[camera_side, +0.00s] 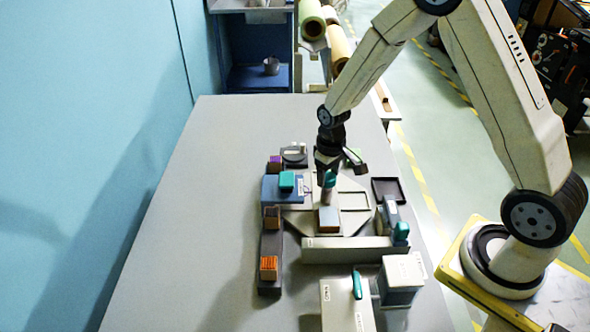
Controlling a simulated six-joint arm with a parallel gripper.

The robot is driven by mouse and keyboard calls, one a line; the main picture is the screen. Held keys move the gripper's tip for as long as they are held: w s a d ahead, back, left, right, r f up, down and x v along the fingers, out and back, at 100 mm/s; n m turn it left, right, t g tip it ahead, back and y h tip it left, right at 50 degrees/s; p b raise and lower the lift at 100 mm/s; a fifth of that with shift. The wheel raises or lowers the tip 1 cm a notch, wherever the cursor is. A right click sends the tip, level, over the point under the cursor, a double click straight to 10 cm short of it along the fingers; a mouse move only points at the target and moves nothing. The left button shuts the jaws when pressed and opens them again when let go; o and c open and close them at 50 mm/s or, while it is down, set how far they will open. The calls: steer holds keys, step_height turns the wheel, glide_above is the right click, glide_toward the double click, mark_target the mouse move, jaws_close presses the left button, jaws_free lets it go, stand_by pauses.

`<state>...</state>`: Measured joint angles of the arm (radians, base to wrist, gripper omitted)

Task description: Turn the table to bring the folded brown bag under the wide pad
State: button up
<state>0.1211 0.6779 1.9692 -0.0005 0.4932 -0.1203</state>
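A turntable-like pale grey plate (300,222) with angled corners lies on the table. A tan-brown block-like thing (328,218), perhaps the folded brown bag, lies on its front part. My gripper (328,178) points down over the plate, behind the tan thing. A pale post with a teal top (329,184) is at its fingertips; whether the fingers grip it is too small to tell. A teal pad (287,180) sits on a blue block (271,190) left of the plate; I cannot tell whether this is the wide pad.
A dark rail (270,245) at the left carries a brown block (271,216) and an orange block (268,266). A low grey bar (350,250) and white boxes (404,272) stand in front. A black tray (388,188) is at the right. The table's left side is clear.

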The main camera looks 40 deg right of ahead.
jaws_close()
steer(key=shift+m, duration=8.7)
